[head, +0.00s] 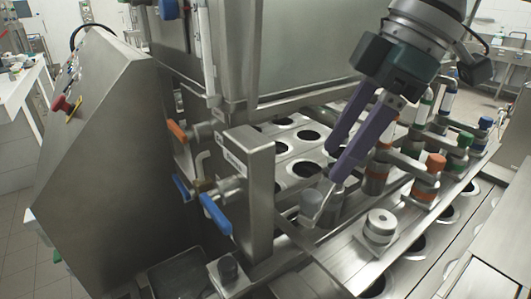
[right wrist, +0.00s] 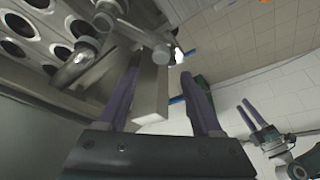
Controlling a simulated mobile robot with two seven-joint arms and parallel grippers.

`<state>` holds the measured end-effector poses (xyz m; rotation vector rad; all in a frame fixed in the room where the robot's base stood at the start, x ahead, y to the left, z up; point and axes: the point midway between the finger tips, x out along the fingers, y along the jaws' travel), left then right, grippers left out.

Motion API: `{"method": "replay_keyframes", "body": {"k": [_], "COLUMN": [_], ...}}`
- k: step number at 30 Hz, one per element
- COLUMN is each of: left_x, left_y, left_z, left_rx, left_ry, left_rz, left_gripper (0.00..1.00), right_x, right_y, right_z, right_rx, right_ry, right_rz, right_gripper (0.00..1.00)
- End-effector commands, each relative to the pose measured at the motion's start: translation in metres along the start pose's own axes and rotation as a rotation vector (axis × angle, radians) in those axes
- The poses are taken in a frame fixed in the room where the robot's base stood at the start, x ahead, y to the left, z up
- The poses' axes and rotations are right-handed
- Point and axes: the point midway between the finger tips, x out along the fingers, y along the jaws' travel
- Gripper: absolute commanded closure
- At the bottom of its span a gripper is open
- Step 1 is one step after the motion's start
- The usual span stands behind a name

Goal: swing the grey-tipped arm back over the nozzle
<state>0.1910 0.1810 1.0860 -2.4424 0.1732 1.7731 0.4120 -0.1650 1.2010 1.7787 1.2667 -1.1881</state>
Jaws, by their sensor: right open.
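The grey-tipped arm shows its grey cap (head: 312,205) in the head view, at the near end of the row of coloured-tipped arms. My right gripper (head: 336,161) has purple fingers, is open and hangs just above and behind this cap. No grip on the cap shows, and contact cannot be told. A round steel fitting (head: 380,225), possibly the nozzle, stands on the rail to the right of the cap. In the right wrist view, the right fingers (right wrist: 165,90) are spread with a steel post behind them. My left gripper (right wrist: 244,106) shows there at the right, open and empty.
A steel post (head: 250,190) with blue-handled valves (head: 215,213) stands left of the cap. Orange-tipped (head: 435,163) and green-tipped (head: 464,140) arms line the rail to the right. Cup holes (head: 307,169) lie behind. A slanted control cabinet (head: 90,150) fills the left.

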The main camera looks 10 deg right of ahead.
Motion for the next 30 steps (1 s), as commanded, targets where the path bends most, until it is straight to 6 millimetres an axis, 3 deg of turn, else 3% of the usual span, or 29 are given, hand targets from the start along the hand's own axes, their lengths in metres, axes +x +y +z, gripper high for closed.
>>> {"method": "replay_keyframes", "body": {"k": [12, 22, 30], "left_x": [-0.008, -0.008, -0.008], "left_y": [0.0, -0.002, -0.003], "left_z": [-0.001, -0.001, -0.001], "left_rx": [0.001, 0.009, 0.01], "left_ry": [-0.003, -0.004, -0.004], "left_rz": [0.0, -0.006, -0.007], "left_gripper": [0.53, 0.53, 0.53], "right_x": [0.061, 0.068, 0.068], "right_y": [-0.001, -0.001, -0.001], "right_z": [0.0, 0.0, 0.0], "right_rx": [0.0, -0.001, -0.001], "right_ry": [-0.001, -0.002, -0.001], "right_rz": [-0.001, 0.001, 0.001], "right_gripper": [0.33, 0.33, 0.62]}}
